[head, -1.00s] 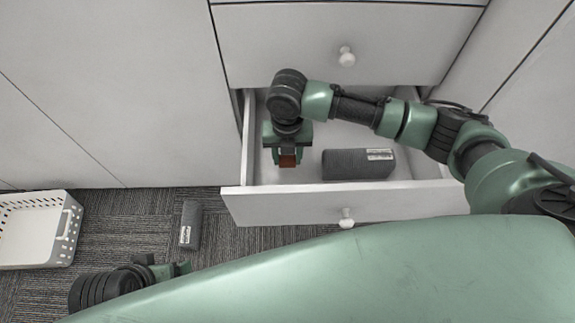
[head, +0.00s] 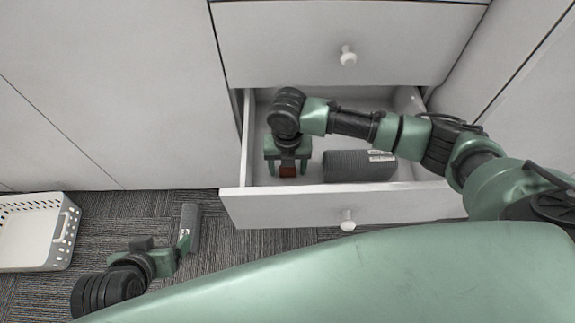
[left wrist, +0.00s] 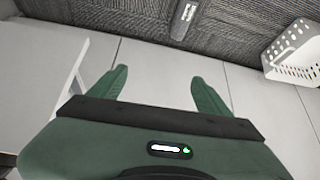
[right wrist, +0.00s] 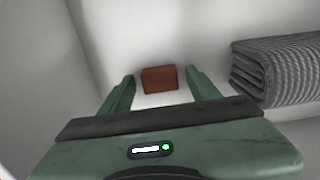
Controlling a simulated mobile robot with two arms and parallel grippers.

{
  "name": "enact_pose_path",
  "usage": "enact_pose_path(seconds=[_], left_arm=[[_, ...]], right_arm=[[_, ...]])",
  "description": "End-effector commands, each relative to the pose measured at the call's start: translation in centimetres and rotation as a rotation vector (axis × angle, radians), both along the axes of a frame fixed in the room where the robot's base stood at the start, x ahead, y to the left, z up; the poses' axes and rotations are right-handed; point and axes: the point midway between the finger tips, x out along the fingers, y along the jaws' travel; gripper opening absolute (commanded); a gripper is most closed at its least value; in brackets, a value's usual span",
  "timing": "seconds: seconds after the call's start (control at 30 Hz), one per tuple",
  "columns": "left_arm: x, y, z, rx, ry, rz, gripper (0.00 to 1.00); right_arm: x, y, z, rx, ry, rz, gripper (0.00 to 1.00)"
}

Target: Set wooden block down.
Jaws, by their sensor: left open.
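The reddish-brown wooden block (head: 288,171) rests on the floor of the open drawer, at its left side. It also shows in the right wrist view (right wrist: 159,79), with gaps between it and both fingers. My right gripper (head: 288,164) is open above and around the block, not clamping it; the right wrist view shows its fingers (right wrist: 162,88) spread. My left gripper (head: 188,244) is open and empty over the carpet; its fingers (left wrist: 162,90) are spread in the left wrist view.
The white drawer (head: 300,208) also holds a dark grey ribbed bundle (head: 355,166), right of the block. A similar grey item (head: 190,215) lies on the carpet near my left gripper. A white perforated basket (head: 35,235) stands at the left. A closed drawer is above.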

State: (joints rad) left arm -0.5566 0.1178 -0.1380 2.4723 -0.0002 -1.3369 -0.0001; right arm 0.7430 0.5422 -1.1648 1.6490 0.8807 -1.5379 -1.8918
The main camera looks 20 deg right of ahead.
Motion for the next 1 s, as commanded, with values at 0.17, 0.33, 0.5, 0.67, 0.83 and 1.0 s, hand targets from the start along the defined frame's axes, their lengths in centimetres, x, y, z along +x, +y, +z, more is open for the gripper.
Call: enact_pose_path(seconds=[0.17,0.33,0.5,0.67,0.83,1.0], left_arm=[[0.0,0.0,0.0,0.000,-0.001,0.000,0.78],[-0.3,0.1,0.0,0.003,0.015,0.002,0.78],[-3.5,1.1,-0.9,0.032,0.157,0.014,0.78],[-5.9,1.8,-0.3,0.054,0.264,0.022,0.78],[-5.6,1.7,0.3,0.053,0.260,0.021,0.78],[-5.0,1.6,-1.6,0.053,0.269,0.019,0.78]], right_arm=[[0.0,0.0,0.0,0.000,0.000,0.000,0.61],[0.0,0.0,0.8,0.000,-0.001,0.000,0.61],[0.1,0.0,2.5,0.001,-0.001,0.000,0.61],[0.1,0.0,6.3,0.001,-0.003,0.001,0.61],[0.1,0.0,9.8,0.001,-0.003,0.000,0.61],[0.0,0.0,11.7,0.001,0.000,0.000,0.61]])
